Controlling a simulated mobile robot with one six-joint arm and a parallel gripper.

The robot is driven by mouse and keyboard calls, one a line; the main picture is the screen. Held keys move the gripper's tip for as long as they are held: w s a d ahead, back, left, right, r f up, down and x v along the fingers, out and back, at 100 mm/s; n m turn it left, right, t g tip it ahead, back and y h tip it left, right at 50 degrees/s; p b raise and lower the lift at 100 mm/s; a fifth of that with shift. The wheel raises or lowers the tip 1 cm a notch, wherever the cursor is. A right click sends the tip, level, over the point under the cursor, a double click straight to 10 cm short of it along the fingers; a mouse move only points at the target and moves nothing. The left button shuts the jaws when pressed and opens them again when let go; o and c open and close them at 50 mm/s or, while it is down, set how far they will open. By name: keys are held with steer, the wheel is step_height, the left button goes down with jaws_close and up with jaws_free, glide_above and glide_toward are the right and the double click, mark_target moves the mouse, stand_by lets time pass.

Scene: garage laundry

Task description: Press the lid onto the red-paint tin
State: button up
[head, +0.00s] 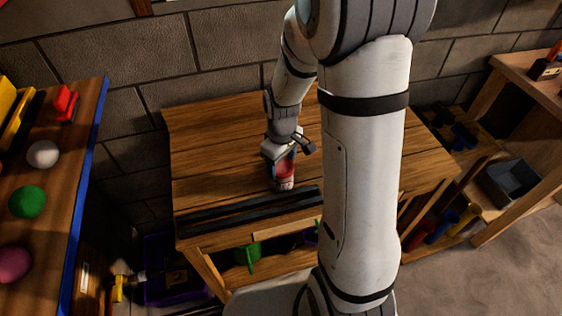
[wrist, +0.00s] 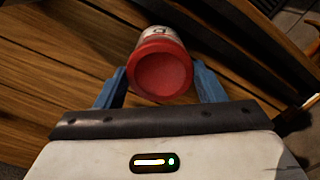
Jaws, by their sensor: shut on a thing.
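The red lid (wrist: 160,72) is a round red disc with a raised rim, between the two blue fingers of my gripper (wrist: 160,67). My gripper is shut on it. The tin (wrist: 158,33), with a pale label, shows just beyond the lid in the wrist view. In the head view the tin (head: 284,185) stands on the wooden bench, with the red lid (head: 286,168) at its top and my gripper (head: 283,160) above. I cannot tell whether the lid is fully seated or a small gap is left. The tin's far side is hidden.
The wooden bench (head: 225,150) is mostly clear behind and left of the tin. Long dark bars (head: 235,212) lie along its front edge, close to the tin. A blue-edged shelf with coloured balls (head: 28,202) is at left. Another bench with a grey bin (head: 508,182) is at right.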

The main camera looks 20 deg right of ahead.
steer(key=o, duration=1)
steer(key=shift+o, duration=0.6)
steer(key=shift+o, duration=0.8)
steer(key=shift+r, duration=0.15)
steer(key=shift+r+p, duration=2.55)
steer(key=shift+r, duration=0.85)
jaws_close()
